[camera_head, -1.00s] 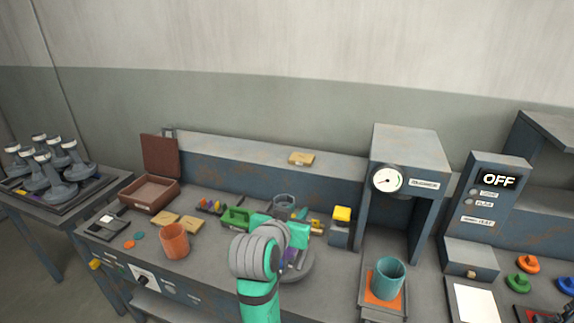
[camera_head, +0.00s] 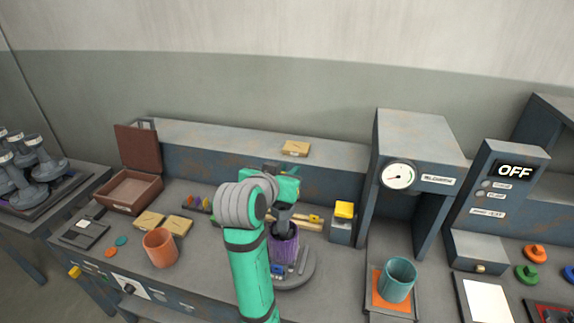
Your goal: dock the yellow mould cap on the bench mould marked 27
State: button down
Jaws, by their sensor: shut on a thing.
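My gripper (camera_head: 284,226) points down at the top of a ribbed purple cup (camera_head: 284,250) over a round grey plate (camera_head: 302,277) on the bench. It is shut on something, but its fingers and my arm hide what. Whether the fingers touch the cup's rim or reach inside it cannot be told. A yellow block-like top (camera_head: 344,209) sits on a blue-grey stand (camera_head: 341,231) right of the gripper; I cannot tell if it is the mould cap. Small yellow pieces (camera_head: 314,218) lie behind the plate. No marking 27 is readable.
An orange cup (camera_head: 160,247) and an open brown box (camera_head: 132,190) stand left. A gauge press (camera_head: 417,150) and a teal cup (camera_head: 398,280) on an orange pad stand right. The panel (camera_head: 497,185) reads OFF. Several grey flasks (camera_head: 35,160) fill the left table.

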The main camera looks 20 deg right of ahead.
jog(key=shift+f, duration=1.9)
jog(key=shift+a, duration=0.1)
jog(key=shift+s, duration=0.2)
jog(key=shift+w, duration=0.15)
jog(key=shift+f, duration=0.6)
jog(key=c, duration=1.8)
grip_release()
jog(key=shift+a, duration=0.1)
